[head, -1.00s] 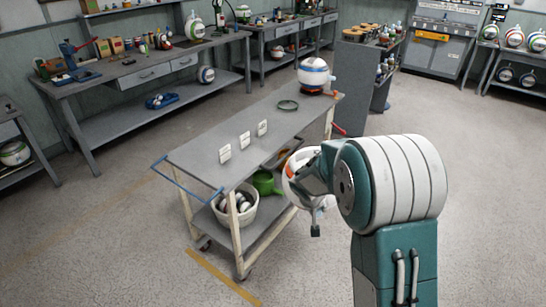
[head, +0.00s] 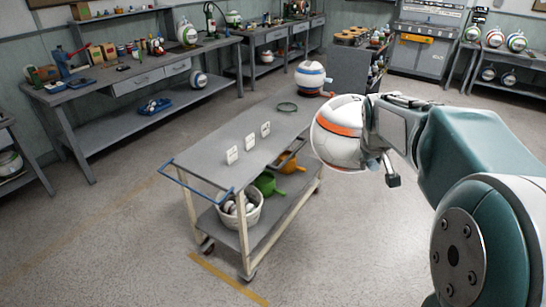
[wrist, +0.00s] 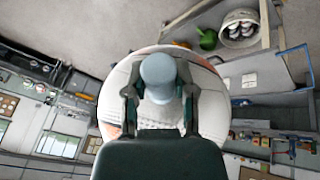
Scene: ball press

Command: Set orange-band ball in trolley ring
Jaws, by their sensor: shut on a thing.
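The orange-band ball (head: 338,147) is white with a wide orange stripe. It is held up in the air beside the right edge of the trolley (head: 205,172). My gripper (head: 372,130) is shut on it from the right side. In the wrist view the ball (wrist: 117,85) sits beyond my gripper (wrist: 160,92), whose fingers flank a blue-grey knob (wrist: 158,72) at the ball's near side.
A blue-band ball (head: 311,77) stands at the trolley's far end. Several white cards (head: 249,143) stand on its top. A basket (head: 241,213), a green can (head: 269,184) and an orange can (head: 290,163) are below. Open floor lies in front and to the right.

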